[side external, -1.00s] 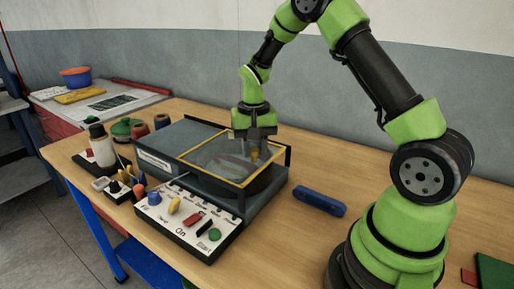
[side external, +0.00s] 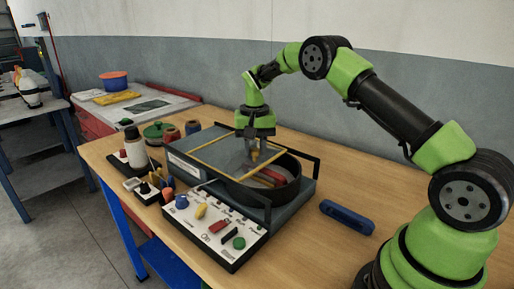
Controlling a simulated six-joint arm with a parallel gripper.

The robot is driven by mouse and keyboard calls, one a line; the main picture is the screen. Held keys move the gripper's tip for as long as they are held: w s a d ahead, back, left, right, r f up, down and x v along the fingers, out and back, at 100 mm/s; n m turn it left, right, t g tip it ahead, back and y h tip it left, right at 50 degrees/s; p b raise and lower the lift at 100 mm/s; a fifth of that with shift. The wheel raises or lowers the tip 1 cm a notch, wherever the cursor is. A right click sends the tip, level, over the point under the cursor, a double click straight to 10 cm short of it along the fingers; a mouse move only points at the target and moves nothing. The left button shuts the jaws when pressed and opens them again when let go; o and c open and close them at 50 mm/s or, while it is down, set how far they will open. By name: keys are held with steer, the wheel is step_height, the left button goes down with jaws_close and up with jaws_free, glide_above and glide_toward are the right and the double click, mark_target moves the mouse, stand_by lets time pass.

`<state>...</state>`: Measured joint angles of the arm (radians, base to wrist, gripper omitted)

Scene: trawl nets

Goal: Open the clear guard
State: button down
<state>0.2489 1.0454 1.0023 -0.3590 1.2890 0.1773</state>
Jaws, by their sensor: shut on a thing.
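The clear guard (side external: 222,160) is a see-through panel with a yellow frame, lying flat over the grey machine (side external: 296,199). It covers the left part of a round black basin (side external: 262,196), whose right part is uncovered. My gripper (side external: 255,154) points down at the guard's right part and is shut on its small orange handle (side external: 255,158). The fingertips partly hide the handle. Something red (side external: 270,177) shows inside the basin.
A control panel (side external: 213,227) with coloured knobs and switches fronts the machine. Black rails (side external: 304,160) stand at its right side. A blue bar-shaped thing (side external: 347,216) lies on the table to the right. Bottles and jars (side external: 136,147) stand at the left.

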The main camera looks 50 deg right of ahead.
steer(key=shift+d, duration=0.1)
steer(key=c, duration=0.8)
jaws_free()
steer(key=shift+c, duration=0.2)
step_height(320, 180, up, 10)
